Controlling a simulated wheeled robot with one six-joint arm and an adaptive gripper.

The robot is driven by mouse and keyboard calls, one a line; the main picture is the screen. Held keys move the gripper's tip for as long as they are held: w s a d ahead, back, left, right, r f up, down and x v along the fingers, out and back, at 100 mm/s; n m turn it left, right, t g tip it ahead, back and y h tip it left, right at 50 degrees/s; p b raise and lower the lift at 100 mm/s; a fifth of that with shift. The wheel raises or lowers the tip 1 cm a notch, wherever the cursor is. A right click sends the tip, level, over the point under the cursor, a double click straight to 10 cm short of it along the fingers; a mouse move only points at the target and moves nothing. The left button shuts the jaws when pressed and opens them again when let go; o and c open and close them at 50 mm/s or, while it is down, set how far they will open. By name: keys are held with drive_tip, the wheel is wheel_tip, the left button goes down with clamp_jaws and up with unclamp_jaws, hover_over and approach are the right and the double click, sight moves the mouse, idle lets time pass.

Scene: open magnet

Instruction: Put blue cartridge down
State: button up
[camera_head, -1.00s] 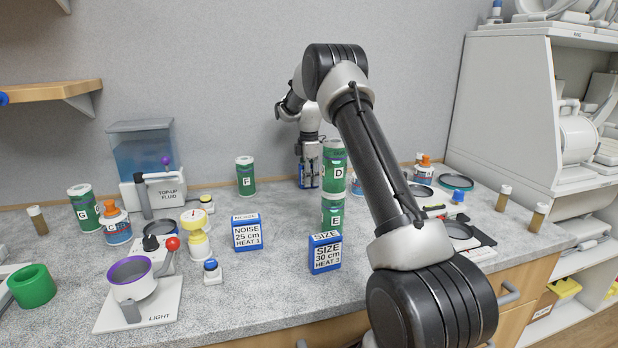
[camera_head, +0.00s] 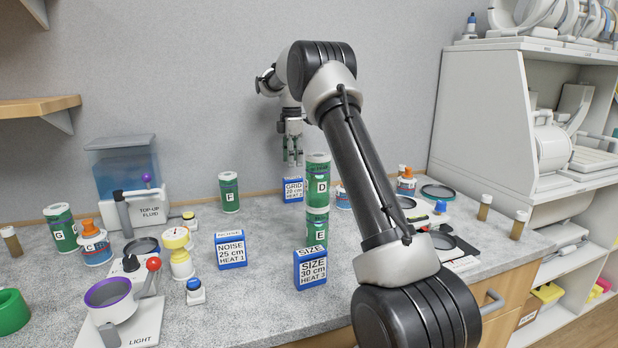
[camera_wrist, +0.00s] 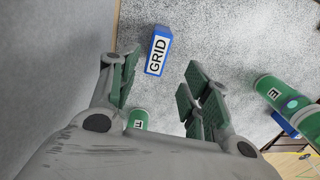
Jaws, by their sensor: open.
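The blue cartridge with a white label reading GRID 22 cm (camera_head: 293,190) stands on the grey counter near the back wall, left of the green canister D. It also shows in the wrist view (camera_wrist: 158,52), apart from the fingers and beyond their tips. My gripper (camera_head: 292,158) is above it, pointing down, open and empty. In the wrist view its two green-padded fingers (camera_wrist: 160,85) are spread with nothing between the pads. Two more blue cartridges stand nearer the front: NOISE 25 cm (camera_head: 230,249) and SIZE 30 cm (camera_head: 311,268).
Green canisters D (camera_head: 318,172) and E (camera_head: 317,228) are stacked close right of the GRID cartridge. Canister F (camera_head: 229,192) stands to its left. My arm hides part of the right counter. Grey counter (camera_head: 262,215) is clear between F and NOISE.

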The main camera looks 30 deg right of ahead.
drive_tip(key=s+a+r+m+t, duration=0.1)
drive_tip(key=s+a+r+m, duration=0.2)
drive_tip(key=s, duration=0.4)
drive_tip(key=s+a+r+m, duration=0.1)
drive_tip(key=s+r+m, duration=0.1)
drive_tip(key=s+r, duration=0.5)
drive_tip(key=s+a+r+m+t, duration=0.1)
drive_tip(key=s+a+r+m, duration=0.2)
drive_tip(key=s, duration=0.5)
drive_tip(key=s+a+f+m+t, duration=0.1)
drive_tip(key=s+f+m, duration=0.2)
drive_tip(key=s, duration=0.9)
drive_tip(key=s+a+f+m+t, duration=0.1)
drive_tip(key=s+f+m, duration=0.3)
drive_tip(key=s, duration=0.8)
drive_tip(key=shift+s+a+f, duration=0.25)
drive_tip(key=shift+a+f, duration=0.2)
drive_tip(key=shift+o, duration=0.4)
